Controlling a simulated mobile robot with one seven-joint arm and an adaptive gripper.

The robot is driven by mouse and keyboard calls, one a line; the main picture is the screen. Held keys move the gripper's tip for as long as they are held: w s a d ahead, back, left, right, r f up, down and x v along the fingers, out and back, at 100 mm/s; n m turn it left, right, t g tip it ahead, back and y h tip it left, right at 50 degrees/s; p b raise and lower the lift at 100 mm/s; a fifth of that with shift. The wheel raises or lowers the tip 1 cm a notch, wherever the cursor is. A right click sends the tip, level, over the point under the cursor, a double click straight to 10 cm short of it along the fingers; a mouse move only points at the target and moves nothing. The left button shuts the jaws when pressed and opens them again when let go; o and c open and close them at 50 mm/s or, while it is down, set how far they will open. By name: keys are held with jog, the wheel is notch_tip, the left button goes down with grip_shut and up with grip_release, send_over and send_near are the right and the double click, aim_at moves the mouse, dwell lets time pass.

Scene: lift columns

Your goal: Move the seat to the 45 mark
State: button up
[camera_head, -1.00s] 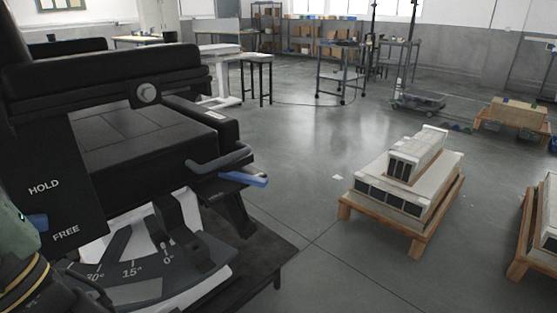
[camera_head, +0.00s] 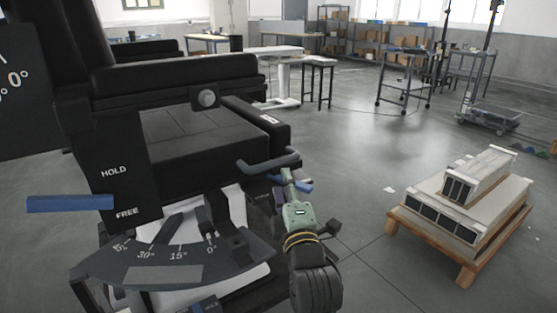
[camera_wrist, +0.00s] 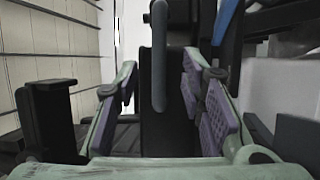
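The black seat (camera_head: 205,135) has a side plate marked HOLD and FREE. A blue lever (camera_head: 70,203) sticks out left of that plate, nearer the height of FREE. A dark pointer (camera_head: 208,222) stands by 0°. A grey-blue handle (camera_head: 268,163) projects from the seat's side. My gripper (camera_head: 290,180) is just below and beside this handle. In the wrist view my gripper (camera_wrist: 165,95) is open, with the handle (camera_wrist: 159,55) between its fingers; contact cannot be told.
A wooden pallet (camera_head: 430,235) with a stepped pale block stands on the floor at right. Tables, shelves and a trolley (camera_head: 490,118) are farther back.

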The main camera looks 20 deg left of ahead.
aim_at(279, 165)
jog(key=p+x, duration=0.2)
jog(key=x, duration=0.7)
jog(key=shift+c, duration=0.2)
grip_shut()
dwell(0.5)
